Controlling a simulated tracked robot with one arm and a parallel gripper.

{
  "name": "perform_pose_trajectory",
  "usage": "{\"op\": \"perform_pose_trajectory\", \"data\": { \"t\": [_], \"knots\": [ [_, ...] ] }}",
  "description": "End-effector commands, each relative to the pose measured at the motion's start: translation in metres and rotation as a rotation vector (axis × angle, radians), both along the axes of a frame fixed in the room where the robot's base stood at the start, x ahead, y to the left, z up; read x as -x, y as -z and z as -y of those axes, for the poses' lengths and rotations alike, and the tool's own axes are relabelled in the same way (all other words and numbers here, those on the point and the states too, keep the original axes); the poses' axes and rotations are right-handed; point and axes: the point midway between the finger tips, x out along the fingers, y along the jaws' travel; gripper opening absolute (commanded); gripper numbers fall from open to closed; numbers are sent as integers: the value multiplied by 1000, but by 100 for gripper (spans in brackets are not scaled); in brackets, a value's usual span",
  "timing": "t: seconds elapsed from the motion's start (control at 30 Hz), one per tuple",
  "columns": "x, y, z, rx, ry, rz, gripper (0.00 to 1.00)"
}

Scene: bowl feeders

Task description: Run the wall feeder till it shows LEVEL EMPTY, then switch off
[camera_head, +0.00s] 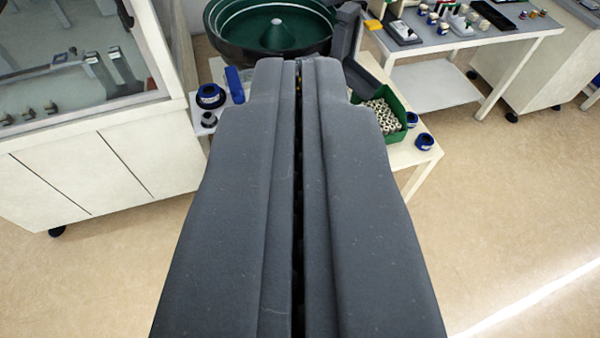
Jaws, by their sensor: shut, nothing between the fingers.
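My gripper (298,64) fills the middle of the view, its two long dark grey fingers together with only a thin slit between them and nothing held. Beyond the fingertips stands a bowl feeder (278,35) with a green inside and a central cone, cut by the top edge. I cannot tell whether it is the wall feeder. No level display or switch can be made out, and the fingers hide part of the table in front of the bowl.
A green bin of small pale parts (390,112) and blue rings (424,141) sit on a small table right of the fingers. More blue items (210,96) lie left. A glazed cabinet (90,165) stands left, a workbench (470,40) upper right. Floor at lower right is clear.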

Motion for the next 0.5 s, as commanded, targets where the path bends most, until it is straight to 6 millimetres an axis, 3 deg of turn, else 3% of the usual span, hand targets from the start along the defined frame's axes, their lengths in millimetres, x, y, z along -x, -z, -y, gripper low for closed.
{"op": "perform_pose_trajectory", "data": {
  "t": [0.17, 0.27, 0.5],
  "knots": [
    [-52, 29, 19, 143, 18, -19, 0],
    [-94, 56, 31, 280, 19, -30, 0],
    [-183, 137, 59, 626, -28, -62, 0]
  ]
}}
